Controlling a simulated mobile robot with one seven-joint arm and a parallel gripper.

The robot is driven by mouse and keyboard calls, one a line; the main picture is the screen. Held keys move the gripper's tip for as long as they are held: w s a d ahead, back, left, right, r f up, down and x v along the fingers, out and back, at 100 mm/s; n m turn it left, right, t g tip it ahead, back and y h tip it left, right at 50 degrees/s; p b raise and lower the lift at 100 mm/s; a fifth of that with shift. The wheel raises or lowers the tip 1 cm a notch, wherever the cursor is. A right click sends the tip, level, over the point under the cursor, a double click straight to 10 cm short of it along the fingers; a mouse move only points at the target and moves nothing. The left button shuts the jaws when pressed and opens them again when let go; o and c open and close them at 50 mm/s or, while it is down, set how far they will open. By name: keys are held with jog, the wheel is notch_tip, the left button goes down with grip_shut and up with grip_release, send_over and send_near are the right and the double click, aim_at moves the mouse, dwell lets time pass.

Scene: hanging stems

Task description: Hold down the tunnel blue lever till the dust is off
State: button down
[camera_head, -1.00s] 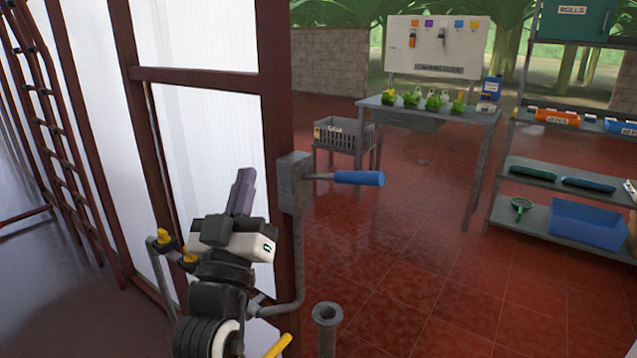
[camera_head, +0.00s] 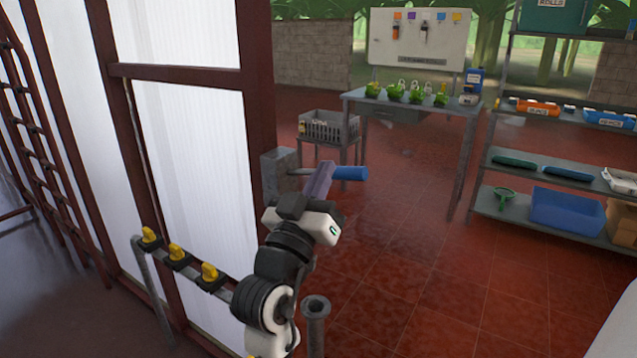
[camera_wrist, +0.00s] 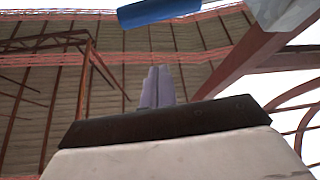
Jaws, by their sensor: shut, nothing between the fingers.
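The blue lever (camera_head: 350,173) sticks out to the right from a grey box (camera_head: 279,172) on the dark red post, and looks about level. My gripper (camera_head: 319,178) is shut and empty, with its purple fingers pointing up. In the head view the fingers overlap the lever's rod and the left end of the blue grip. In the wrist view the blue lever (camera_wrist: 158,11) crosses the top of the picture, and the fingertips (camera_wrist: 158,72) show below it with a gap. I cannot tell the exact depth between them. No dust can be made out.
Yellow-handled valves (camera_head: 177,251) sit on a pipe at lower left. A grey post (camera_head: 315,308) stands close to my arm. A table (camera_head: 410,104) with plants, a grey crate (camera_head: 330,127) and shelves (camera_head: 550,177) stand farther back. The red floor at right is mostly clear.

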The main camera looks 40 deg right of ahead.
aim_at(340, 171)
jog(key=p+x, duration=0.2)
jog(key=x, duration=0.4)
jog(key=f, duration=0.2)
jog(key=d+f, duration=0.1)
jog(key=f, duration=0.1)
jog(key=shift+s, duration=0.3)
jog(key=shift+a, duration=0.1)
jog(key=shift+f, duration=0.1)
